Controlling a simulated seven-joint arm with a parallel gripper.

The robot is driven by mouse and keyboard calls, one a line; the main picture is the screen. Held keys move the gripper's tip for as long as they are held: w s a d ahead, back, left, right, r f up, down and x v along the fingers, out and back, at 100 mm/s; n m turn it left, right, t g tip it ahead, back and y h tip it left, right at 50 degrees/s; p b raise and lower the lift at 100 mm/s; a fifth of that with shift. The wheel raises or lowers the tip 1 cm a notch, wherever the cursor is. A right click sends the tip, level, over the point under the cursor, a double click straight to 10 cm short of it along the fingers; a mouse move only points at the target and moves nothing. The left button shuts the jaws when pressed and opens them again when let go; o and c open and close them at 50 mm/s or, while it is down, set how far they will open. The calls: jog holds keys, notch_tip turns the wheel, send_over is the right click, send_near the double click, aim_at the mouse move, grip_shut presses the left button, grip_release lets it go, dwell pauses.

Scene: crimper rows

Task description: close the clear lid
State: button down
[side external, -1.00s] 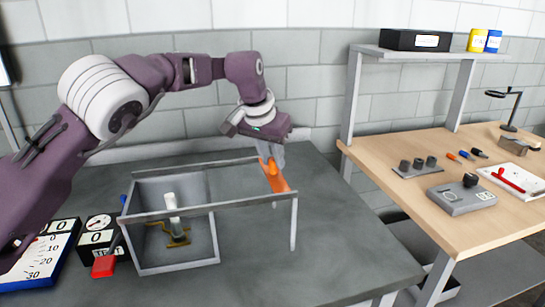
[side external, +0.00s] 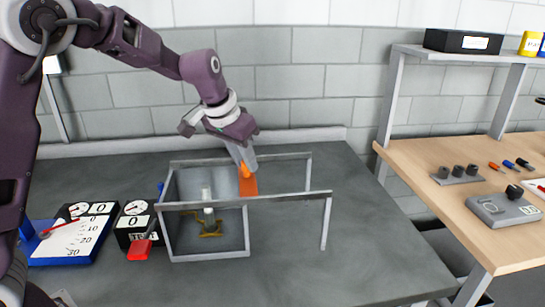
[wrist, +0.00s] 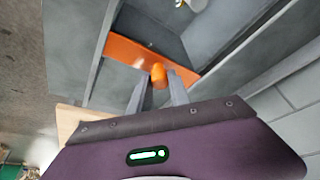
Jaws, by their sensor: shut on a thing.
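A grey open frame (side external: 245,201) with two long rails stands on the bench, its left part a walled box (side external: 207,256). An orange strip with a round orange knob (wrist: 158,74) spans between the rails near the box's right edge; the strip also shows in the side view (side external: 248,186). The clear lid's panel itself is hard to make out. My gripper (side external: 243,163) reaches down from above and is shut on the orange knob. Inside the box a pale upright cylinder (side external: 207,214) stands on a brass-coloured base (side external: 210,229).
Dial gauges (side external: 137,222), a red block (side external: 140,250) and a blue-edged scale board (side external: 72,240) lie left of the frame. A wooden table (side external: 465,215) with small tools stands to the right. The grey bench in front of the frame is clear.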

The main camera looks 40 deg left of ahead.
aim_at(238, 175)
jog(key=shift+s+a, duration=1.1)
jog(key=c, duration=1.3)
grip_release()
jog(key=shift+a, duration=0.1)
jog(key=shift+o, duration=0.3)
jog(key=shift+r, duration=0.15)
jog(key=v, duration=0.6)
jog(key=shift+s+r, duration=0.3)
